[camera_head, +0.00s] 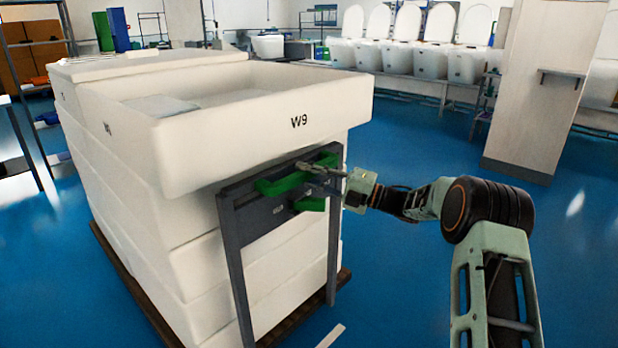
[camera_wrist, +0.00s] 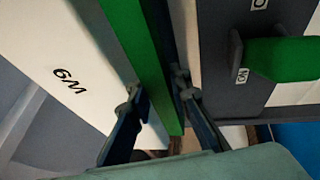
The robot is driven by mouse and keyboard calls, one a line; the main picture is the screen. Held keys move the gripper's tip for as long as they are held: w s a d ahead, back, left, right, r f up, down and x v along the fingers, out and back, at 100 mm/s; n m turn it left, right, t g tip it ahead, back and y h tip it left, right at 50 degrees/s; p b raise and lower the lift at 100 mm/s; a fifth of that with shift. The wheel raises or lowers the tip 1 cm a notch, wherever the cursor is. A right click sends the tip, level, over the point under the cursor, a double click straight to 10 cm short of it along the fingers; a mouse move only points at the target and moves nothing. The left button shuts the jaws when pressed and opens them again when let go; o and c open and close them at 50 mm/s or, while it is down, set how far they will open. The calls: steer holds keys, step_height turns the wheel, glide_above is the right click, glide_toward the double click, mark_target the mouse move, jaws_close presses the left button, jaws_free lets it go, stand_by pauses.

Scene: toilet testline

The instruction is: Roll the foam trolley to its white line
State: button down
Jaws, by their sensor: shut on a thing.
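The foam trolley (camera_head: 285,255) is a tall stack of white foam blocks and an open tray marked W9, standing on a low brown base at the left of the head view. A grey frame (camera_head: 237,270) with green handles stands at its near end. My gripper (camera_head: 328,168) is shut on the upper green handle (camera_head: 283,184). In the wrist view, the green bar (camera_wrist: 135,45) runs between my gripper's two fingers (camera_wrist: 160,103). A second green handle (camera_head: 310,204) sits lower. A short piece of white line (camera_head: 330,337) shows on the floor at the bottom, beside the trolley.
Blue floor (camera_head: 420,150) is open behind and right of my arm. A pale column (camera_head: 545,90) stands at the right. White toilets (camera_head: 400,55) line a bench at the back. A shelf rack (camera_head: 35,100) stands close to the trolley's left.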

steer(key=shift+w+a+r, duration=0.1)
steer(key=shift+w+a, duration=0.35)
steer(key=shift+a, duration=0.15)
steer(key=shift+w+a, duration=0.15)
steer(key=shift+a, duration=0.05)
steer(key=c, duration=1.8)
jaws_free()
steer(key=shift+d, duration=0.2)
steer(key=shift+o, duration=0.2)
steer(key=shift+d, duration=0.1)
steer(key=v, duration=1.2)
